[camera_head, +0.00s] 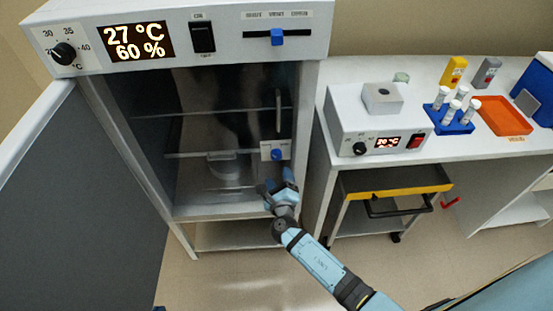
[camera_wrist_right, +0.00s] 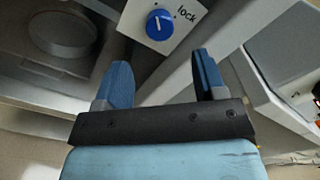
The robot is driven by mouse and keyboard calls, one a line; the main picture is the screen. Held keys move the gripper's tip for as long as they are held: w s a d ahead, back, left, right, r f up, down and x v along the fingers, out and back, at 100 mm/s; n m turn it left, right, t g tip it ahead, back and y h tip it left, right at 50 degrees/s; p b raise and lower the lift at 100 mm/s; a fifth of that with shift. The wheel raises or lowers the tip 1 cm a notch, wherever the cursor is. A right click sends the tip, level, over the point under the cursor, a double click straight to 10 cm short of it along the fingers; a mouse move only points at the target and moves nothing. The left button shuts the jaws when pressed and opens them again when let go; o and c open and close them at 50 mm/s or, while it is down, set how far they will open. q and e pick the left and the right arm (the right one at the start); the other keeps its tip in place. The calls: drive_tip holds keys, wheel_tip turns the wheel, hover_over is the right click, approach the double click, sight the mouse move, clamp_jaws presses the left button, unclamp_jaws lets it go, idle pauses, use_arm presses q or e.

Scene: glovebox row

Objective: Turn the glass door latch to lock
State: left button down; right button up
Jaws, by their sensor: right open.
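The glass door latch is a round blue knob (camera_head: 277,154) on a white plate at the lower right of the glass door (camera_head: 225,130). In the right wrist view the knob (camera_wrist_right: 159,25) shows with a pale mark on its face, dots on the plate and the word "lock" to its right. My right gripper (camera_head: 278,181) is just below the knob in the head view. In the wrist view its two blue fingers (camera_wrist_right: 162,82) are apart with nothing between them, and the knob lies beyond them, not touched. My left gripper is in neither view.
The grey outer door (camera_head: 75,190) of the incubator stands open at left. A vertical handle (camera_head: 278,110) is above the latch. The bench (camera_head: 420,75) at right carries a heater box (camera_head: 370,130), a blue tube rack (camera_head: 450,118) and an orange tray (camera_head: 503,115).

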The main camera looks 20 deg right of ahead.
sight(277, 158)
drive_tip(key=b+x, duration=0.2)
drive_tip(key=x, duration=0.6)
drive_tip(key=shift+f, duration=0.15)
drive_tip(key=shift+w+d+b, duration=0.15)
drive_tip(key=shift+w+b, duration=0.2)
drive_tip(key=shift+w, duration=0.25)
drive_tip(key=shift+c, duration=0.8)
drive_tip(key=c, duration=0.7)
drive_tip(key=shift+c, duration=0.3)
